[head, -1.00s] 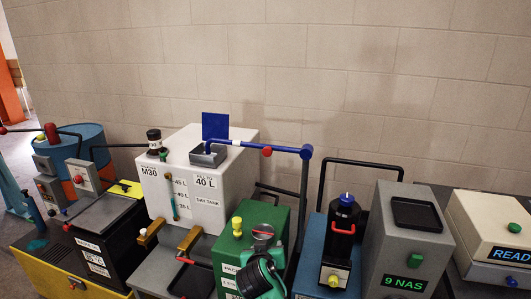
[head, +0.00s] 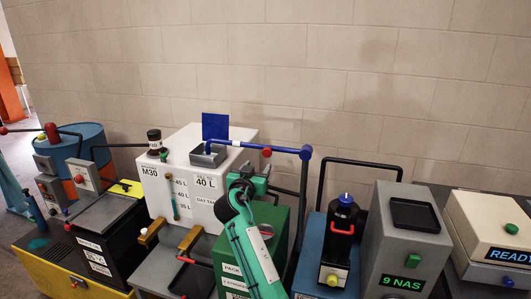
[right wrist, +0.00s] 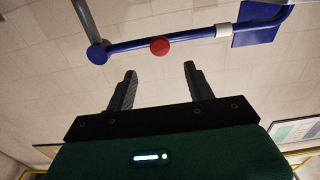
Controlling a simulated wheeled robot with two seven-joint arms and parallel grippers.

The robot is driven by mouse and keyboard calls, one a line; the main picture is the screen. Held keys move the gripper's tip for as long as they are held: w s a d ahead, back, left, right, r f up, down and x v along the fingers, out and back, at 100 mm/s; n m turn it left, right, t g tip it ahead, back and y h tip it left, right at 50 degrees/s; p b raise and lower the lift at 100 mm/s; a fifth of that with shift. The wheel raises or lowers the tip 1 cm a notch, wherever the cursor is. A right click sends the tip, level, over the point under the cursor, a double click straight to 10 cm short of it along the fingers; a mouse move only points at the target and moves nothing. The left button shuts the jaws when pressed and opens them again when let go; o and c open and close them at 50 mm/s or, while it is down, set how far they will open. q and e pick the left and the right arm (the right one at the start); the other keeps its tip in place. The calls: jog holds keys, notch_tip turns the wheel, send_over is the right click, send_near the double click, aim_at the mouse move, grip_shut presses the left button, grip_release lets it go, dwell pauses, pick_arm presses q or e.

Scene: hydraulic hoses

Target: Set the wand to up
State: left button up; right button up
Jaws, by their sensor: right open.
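The wand is a blue horizontal bar (head: 285,150) with a red ball (head: 266,153) on it. It runs from a blue joint on a grey post at the right to above the grey tray on the white tank. My right gripper (head: 260,178) is just below the red ball in the head view, open and empty. In the right wrist view, the red ball (right wrist: 160,46) shows beyond the gap between the open fingers (right wrist: 160,72), apart from them. The wand (right wrist: 190,36) crosses there too. My left gripper is not in view.
The white day tank (head: 185,165) has a dark tray (head: 208,153) and a blue plate (head: 215,125) on top. A green box (head: 278,225) stands below my right arm. A black bottle with a red handle (head: 342,228) stands to the right. The wall above is clear.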

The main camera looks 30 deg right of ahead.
aim_at(266, 154)
jog(key=p+x, duration=0.3)
jog(key=x, duration=0.7)
jog(key=shift+a+f, duration=0.1)
grip_shut()
